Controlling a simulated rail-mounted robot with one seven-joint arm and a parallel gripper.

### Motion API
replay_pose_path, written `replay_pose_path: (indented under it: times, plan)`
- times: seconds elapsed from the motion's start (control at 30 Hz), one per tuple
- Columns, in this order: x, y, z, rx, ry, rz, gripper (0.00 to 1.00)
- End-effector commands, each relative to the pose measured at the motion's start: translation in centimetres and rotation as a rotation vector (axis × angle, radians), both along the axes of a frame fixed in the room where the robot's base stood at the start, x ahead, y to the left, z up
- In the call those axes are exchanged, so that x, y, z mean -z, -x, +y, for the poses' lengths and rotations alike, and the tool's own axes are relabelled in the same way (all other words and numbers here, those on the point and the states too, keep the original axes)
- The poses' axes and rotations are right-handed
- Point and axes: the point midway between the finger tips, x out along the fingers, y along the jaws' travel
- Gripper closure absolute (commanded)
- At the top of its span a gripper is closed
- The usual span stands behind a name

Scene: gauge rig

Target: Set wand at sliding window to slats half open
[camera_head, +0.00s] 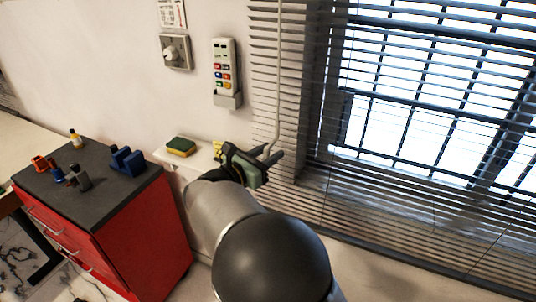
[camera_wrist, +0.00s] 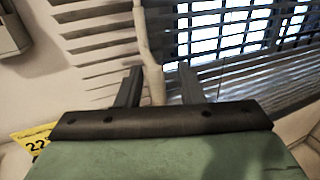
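The white wand (camera_head: 278,75) hangs down in front of the left part of the slatted blind (camera_head: 410,215) in the head view. The blind covers the window (camera_head: 400,130), and bright light shows between its slats. In the wrist view, the wand (camera_wrist: 142,35) comes down from the top, bends slightly, and its lower part stands between my two fingers. My gripper (camera_head: 274,158) is at the wand's lower end. The wrist view shows the gripper (camera_wrist: 160,88) open, with a gap beside the wand on the right and a narrower one on the left. The wand's tip is hidden behind the gripper body.
A small ledge (camera_head: 165,155) with a green and yellow sponge (camera_head: 181,146) is left of my gripper. A keypad device (camera_head: 224,68) and a knob plate (camera_head: 175,53) are on the wall. A red drawer cabinet (camera_head: 150,240) with small items on top stands at the left.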

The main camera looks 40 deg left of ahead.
Motion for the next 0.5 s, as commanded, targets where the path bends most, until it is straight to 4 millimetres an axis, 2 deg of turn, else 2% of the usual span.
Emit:
replay_pose_path:
  times: [0.27, 0.37, 0.5]
  plan:
    - [0.2, 0.4, 0.1, -0.001, 0.002, 0.002, 0.66]
    - [0.4, 1.6, 0.2, -0.003, 0.002, 0.003, 0.66]
    - [0.5, 4.5, 0.5, -0.005, 0.001, 0.003, 0.66]
